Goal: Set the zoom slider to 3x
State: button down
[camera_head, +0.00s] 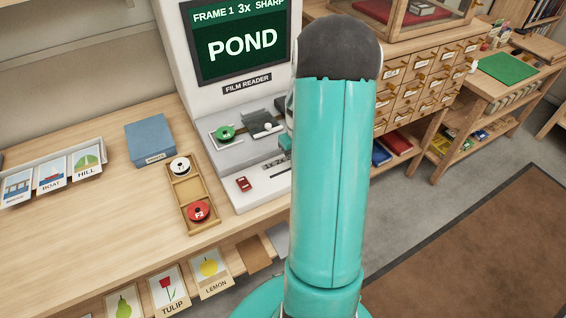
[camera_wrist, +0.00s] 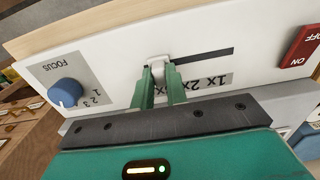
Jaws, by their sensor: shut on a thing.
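The film reader (camera_head: 215,105) stands on the table in the head view. Its screen (camera_head: 238,42) reads "FRAME 1 3x SHARP" above "POND". In the wrist view the pale zoom slider knob (camera_wrist: 157,67) sits at the left end of its dark slot (camera_wrist: 205,54). My gripper (camera_wrist: 158,82) is shut on this knob, with a green finger on each side. The upside-down zoom label (camera_wrist: 208,81) shows 1x and 2x; its left part is hidden by a finger. My arm covers the slider in the head view.
Beside the slider are a blue FOCUS knob (camera_wrist: 66,92) and a red ON/OFF switch (camera_wrist: 304,48). A green reel (camera_head: 225,132) sits on the reader. A wooden tray (camera_head: 180,192) with white and red reels and a blue box (camera_head: 150,138) stand left.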

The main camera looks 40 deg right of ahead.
jog(key=shift+s+d+r, duration=0.1)
jog(key=shift+d, duration=0.3)
jog(key=c, duration=1.4)
grip_release()
jog(key=shift+d, duration=0.1)
jog(key=shift+r, duration=0.2)
notch_tip(320, 180, up, 13)
jog(key=shift+r, duration=0.2)
jog(key=shift+a, duration=0.2)
